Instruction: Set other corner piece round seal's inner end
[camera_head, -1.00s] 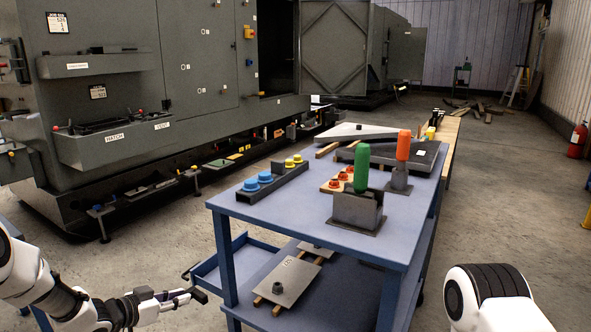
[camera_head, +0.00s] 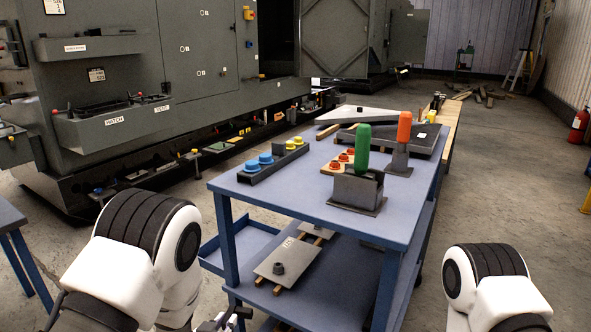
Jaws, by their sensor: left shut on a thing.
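My left gripper (camera_head: 232,319) shows only in part at the bottom edge, in front of the blue trolley's lower shelf. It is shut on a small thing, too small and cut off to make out. My right arm comes in at the lower right, but its gripper is out of view. The grey enclosure (camera_head: 190,75) stands at the left, with trays marked HATCH (camera_head: 113,120) and VENT on its side. I cannot pick out the seal or a corner piece for certain.
The blue trolley (camera_head: 290,215) bears a green-handled tool (camera_head: 363,150), an orange-handled tool (camera_head: 404,128), and blue (camera_head: 257,164), yellow and red knobs. A grey plate (camera_head: 287,262) lies on its lower shelf. Another blue table (camera_head: 10,213) stands at the left edge.

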